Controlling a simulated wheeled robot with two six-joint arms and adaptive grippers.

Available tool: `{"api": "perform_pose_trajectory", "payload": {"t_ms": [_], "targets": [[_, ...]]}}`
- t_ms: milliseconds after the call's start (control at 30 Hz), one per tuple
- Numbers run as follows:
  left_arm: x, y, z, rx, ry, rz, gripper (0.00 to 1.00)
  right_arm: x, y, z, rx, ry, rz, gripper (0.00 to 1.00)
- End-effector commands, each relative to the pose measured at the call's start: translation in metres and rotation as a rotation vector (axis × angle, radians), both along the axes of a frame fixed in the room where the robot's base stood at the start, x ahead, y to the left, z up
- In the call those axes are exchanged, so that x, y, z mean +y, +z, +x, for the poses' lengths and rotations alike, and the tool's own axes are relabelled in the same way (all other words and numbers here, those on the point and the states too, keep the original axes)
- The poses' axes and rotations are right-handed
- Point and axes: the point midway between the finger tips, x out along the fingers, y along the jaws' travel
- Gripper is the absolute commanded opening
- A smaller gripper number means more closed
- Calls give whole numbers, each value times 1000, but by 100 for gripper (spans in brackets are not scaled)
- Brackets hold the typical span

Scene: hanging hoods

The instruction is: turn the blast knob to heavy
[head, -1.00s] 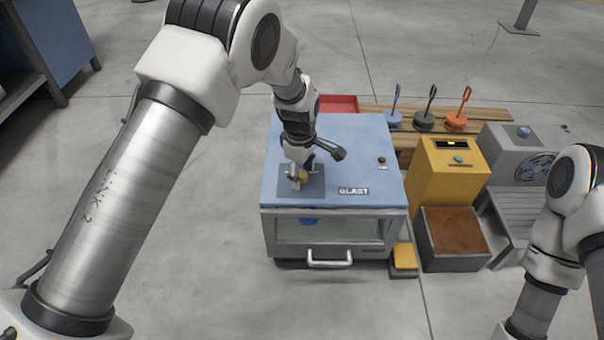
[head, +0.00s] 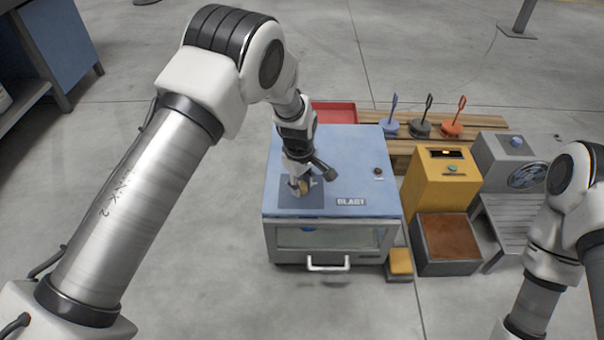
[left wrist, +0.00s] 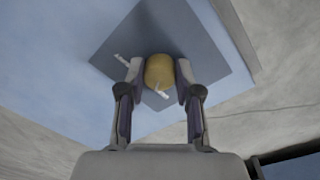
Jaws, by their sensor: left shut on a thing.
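The blast cabinet (head: 345,160) is a light blue box with a window front, a silver handle and a "BLAST" label (head: 351,202) on top. Its knob is a round yellow-tan piece (left wrist: 159,70) on a dark grey square plate (left wrist: 205,55), with white marks by it. My left gripper (left wrist: 160,84) has its fingers on both sides of the knob and is shut on it. In the head view the left gripper (head: 301,187) comes down from above onto the plate and hides part of the knob. My right gripper is out of view; only the right arm shows.
A yellow box (head: 440,181) with a lit display stands right of the cabinet, near a brown-topped tray (head: 446,239). Several coloured handled tools (head: 422,129) stand on planks behind. A red tray (head: 335,112) lies behind the cabinet. Floor at front left is clear.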

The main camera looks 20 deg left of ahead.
Motion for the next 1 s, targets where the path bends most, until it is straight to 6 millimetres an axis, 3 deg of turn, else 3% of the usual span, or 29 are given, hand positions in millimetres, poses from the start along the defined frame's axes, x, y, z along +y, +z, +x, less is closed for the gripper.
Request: {"api": "perform_pose_trajectory", "payload": {"t_ms": [33, 100, 400, 1000], "targets": [[0, 8, -2, 5, -37, -1, 0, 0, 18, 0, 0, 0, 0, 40], [0, 7, -2, 6, -103, 0, 0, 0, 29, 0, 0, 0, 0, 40], [1, 5, -2, 5, -390, 0, 0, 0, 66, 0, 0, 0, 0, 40], [3, 1, -2, 3, -959, -1, 0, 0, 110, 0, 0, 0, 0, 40]]}}
